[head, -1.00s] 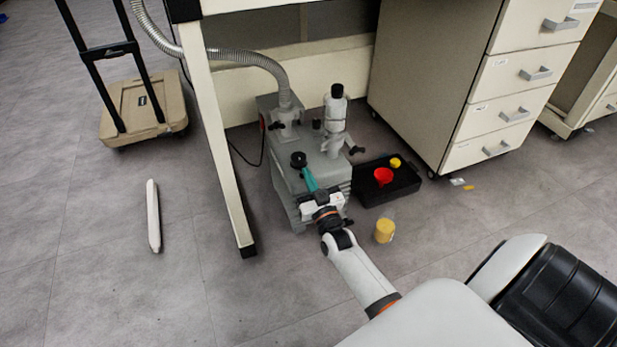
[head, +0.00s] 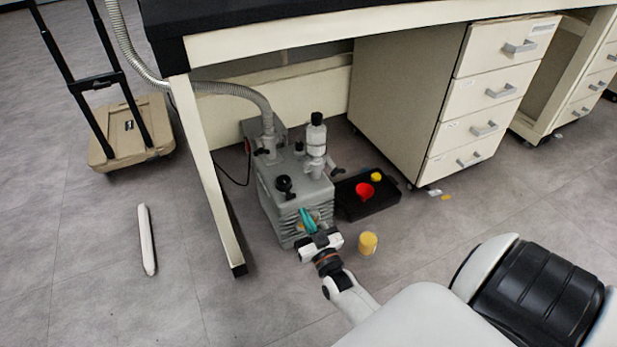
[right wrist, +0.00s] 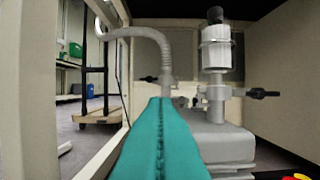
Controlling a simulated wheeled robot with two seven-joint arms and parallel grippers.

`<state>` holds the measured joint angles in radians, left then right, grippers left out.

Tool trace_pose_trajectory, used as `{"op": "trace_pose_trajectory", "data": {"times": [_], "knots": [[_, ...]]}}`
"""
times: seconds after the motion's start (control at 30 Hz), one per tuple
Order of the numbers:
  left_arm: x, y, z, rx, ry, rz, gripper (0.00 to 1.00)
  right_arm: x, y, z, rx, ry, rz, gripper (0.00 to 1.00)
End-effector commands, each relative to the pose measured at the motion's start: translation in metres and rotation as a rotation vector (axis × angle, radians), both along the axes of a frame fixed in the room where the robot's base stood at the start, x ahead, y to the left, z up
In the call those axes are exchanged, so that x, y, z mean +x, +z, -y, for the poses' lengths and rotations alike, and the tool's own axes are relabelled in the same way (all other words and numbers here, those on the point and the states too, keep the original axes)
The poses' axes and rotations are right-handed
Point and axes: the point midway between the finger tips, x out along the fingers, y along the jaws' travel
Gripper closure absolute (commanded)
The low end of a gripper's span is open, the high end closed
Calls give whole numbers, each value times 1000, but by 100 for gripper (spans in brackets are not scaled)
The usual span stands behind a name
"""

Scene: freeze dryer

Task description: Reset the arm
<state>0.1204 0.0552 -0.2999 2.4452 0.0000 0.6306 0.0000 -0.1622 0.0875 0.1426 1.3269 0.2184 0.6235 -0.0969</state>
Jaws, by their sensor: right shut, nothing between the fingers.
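My right gripper (head: 307,219) has teal fingers and is in front of the grey vacuum pump (head: 281,191), below the pump's black cap (head: 284,184). Its fingers are shut with nothing between them. In the right wrist view the teal fingers (right wrist: 160,140) fill the lower middle, pressed together, with the pump (right wrist: 218,140) beyond and to the right. I cannot tell from the head view whether the fingers touch the pump's front. My left gripper is not in view.
A table leg (head: 215,180) stands left of the pump, and the black tabletop (head: 300,15) is above. A black tray (head: 385,202) holds a red funnel (head: 364,191). A yellow container (head: 368,243) stands near my right arm.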

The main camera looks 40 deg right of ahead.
Motion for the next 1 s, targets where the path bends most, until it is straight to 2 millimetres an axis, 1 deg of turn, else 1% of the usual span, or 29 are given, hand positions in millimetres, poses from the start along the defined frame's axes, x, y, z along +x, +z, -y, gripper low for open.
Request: {"op": "trace_pose_trajectory", "data": {"times": [0.03,0.1,0.2,0.37,0.47,0.57,0.67,0.7,0.77,0.8,0.87,0.9,1.0], "knots": [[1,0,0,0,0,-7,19,-6,-1,-2,1,0,-3,100],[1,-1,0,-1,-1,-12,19,-11,-3,-3,1,0,-1,100],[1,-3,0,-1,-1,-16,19,-14,-5,-4,1,0,1,100],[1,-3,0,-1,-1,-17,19,-15,-5,-4,0,0,2,100],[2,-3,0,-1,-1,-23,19,-13,6,-9,-3,13,24,100],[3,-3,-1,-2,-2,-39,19,-10,43,-26,-15,53,95,100],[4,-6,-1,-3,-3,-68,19,-10,104,-57,-31,121,218,100],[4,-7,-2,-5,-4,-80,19,-13,131,-71,-36,151,273,100],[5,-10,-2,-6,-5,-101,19,-20,173,-92,-39,197,361,100],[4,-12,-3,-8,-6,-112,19,-26,200,-105,-39,226,420,100],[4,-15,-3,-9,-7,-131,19,-39,240,-124,-38,269,508,100],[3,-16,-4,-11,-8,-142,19,-49,267,-136,-35,294,566,100],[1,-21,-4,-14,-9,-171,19,-78,326,-160,-24,352,703,100]]}}
